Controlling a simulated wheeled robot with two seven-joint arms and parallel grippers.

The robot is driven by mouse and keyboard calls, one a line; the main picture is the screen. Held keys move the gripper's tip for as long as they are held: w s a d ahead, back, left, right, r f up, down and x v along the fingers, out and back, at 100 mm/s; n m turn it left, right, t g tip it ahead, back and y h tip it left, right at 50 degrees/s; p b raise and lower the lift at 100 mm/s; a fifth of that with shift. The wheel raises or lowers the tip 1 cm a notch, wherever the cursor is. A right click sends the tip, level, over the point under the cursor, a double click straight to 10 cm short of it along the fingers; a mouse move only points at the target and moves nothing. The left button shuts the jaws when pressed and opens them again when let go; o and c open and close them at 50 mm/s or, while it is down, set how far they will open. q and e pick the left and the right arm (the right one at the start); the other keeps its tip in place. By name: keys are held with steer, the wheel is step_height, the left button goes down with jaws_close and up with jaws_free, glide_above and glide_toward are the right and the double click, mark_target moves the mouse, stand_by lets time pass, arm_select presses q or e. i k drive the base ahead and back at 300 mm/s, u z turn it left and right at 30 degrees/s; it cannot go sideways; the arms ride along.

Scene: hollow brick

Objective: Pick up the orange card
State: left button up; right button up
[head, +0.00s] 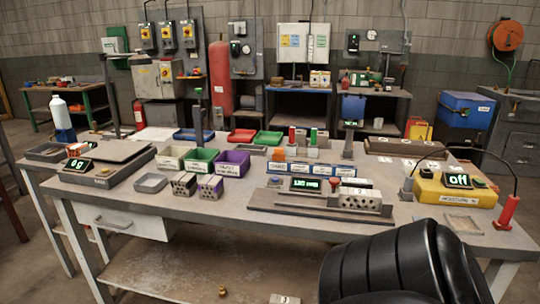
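I cannot pick out an orange card for certain in the head view. A small orange and white item (77,149) sits by the scale (103,172) at the table's left end, too small to tell what it is. Neither of my grippers is in view.
The grey workbench (240,205) holds white, green and purple bins (233,163), hollow bricks (184,184), a fixture with a green display (306,184) and a yellow meter reading "off" (455,190). A large black ribbed shape (400,265) covers the bottom right.

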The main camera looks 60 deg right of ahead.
mark_target(278, 154)
steer(key=z, duration=0.7)
steer(key=i, duration=0.75)
steer(key=z, duration=0.8)
